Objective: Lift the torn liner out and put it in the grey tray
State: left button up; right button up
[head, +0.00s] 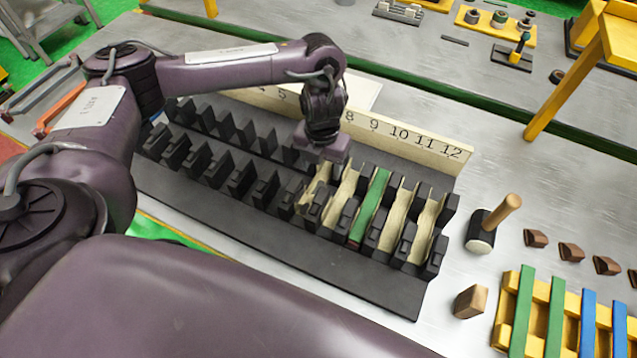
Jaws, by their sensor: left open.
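The black slotted stator block (250,180) lies along the bench, with cream liners in the slots towards its right end. The leftmost cream liner (312,192) looks ragged and shorter than the others, and appears to be the torn one. My left gripper (322,166) points down just above and behind that liner, open. Its fingertips are small and partly hidden, so I cannot tell whether they touch the liner. Whole cream liners (395,215) and a green strip (371,206) sit in slots to the right. I cannot make out the grey tray for certain. My right gripper is not in view.
A numbered cream board (410,135) stands behind the block. A mallet (492,224), a wooden block (470,301), several brown wedges (571,252) and a yellow rack (510,308) of green and blue strips lie to the right. A yellow frame (566,75) stands at the back right.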

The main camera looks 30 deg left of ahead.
aim_at(320, 185)
pick_arm(q)
jog(key=f, duration=0.4)
jog(key=shift+s+f+b, duration=0.1)
jog(key=shift+s+b, duration=0.2)
jog(key=shift+b, duration=0.05)
jog(key=shift+f, duration=0.45)
jog(key=c, duration=0.8)
